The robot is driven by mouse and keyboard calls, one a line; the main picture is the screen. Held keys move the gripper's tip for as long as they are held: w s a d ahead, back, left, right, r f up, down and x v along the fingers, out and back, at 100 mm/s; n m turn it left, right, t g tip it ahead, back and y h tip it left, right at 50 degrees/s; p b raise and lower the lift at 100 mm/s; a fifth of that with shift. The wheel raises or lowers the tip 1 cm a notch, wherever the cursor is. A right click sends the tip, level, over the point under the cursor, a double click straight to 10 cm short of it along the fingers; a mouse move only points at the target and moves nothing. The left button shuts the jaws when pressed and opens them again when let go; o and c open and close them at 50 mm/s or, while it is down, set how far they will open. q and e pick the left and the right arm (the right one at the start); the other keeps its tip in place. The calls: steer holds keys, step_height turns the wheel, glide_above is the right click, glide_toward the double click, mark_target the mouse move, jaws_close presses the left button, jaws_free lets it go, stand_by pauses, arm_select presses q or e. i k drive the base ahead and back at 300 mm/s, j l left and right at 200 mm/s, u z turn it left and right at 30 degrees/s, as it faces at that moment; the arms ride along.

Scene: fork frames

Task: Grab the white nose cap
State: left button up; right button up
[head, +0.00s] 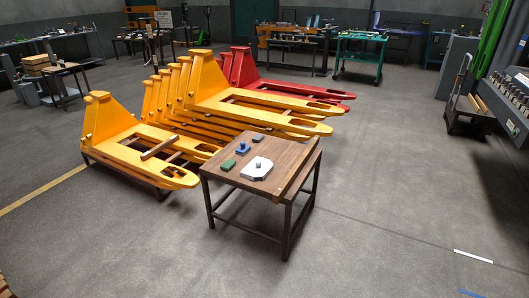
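A small wooden-topped table (285,160) with dark legs stands near the middle of the head view. A white flat piece (250,174) with cut corners lies on its top toward the near side, with a small grey knob (258,165) on it. It is the only white piece on this table, but I cannot tell for certain that it is the nose cap. Beside it lie a green block (228,165), a blue piece (243,150) with a raised knob and a dark grey block (258,139). Neither of my grippers shows in the head view.
Yellow pallet-jack frames (205,95) stand close behind and left of the table, with a red one (275,83) behind them. A green workbench (360,55) stands at the back. A large machine (500,90) is at the right. The floor in front and right is clear.

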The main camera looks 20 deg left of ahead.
mark_target(260, 166)
steer(key=i+j+u, duration=0.15)
steer(key=i+u, duration=0.2)
steer(key=i, duration=0.2)
steer(key=i+u, duration=0.35)
steer(key=i, duration=0.2)
steer(key=i+j+z, duration=0.35)
steer(key=i+j, duration=0.35)
steer(key=i+j+z, duration=0.15)
steer(key=j, duration=0.15)
steer(key=i+j+z, duration=0.15)
steer(key=j, duration=0.15)
steer(key=i+j+z, duration=0.15)
steer(key=j, duration=0.15)
steer(key=j+z, duration=0.15)
steer(key=j, duration=0.15)
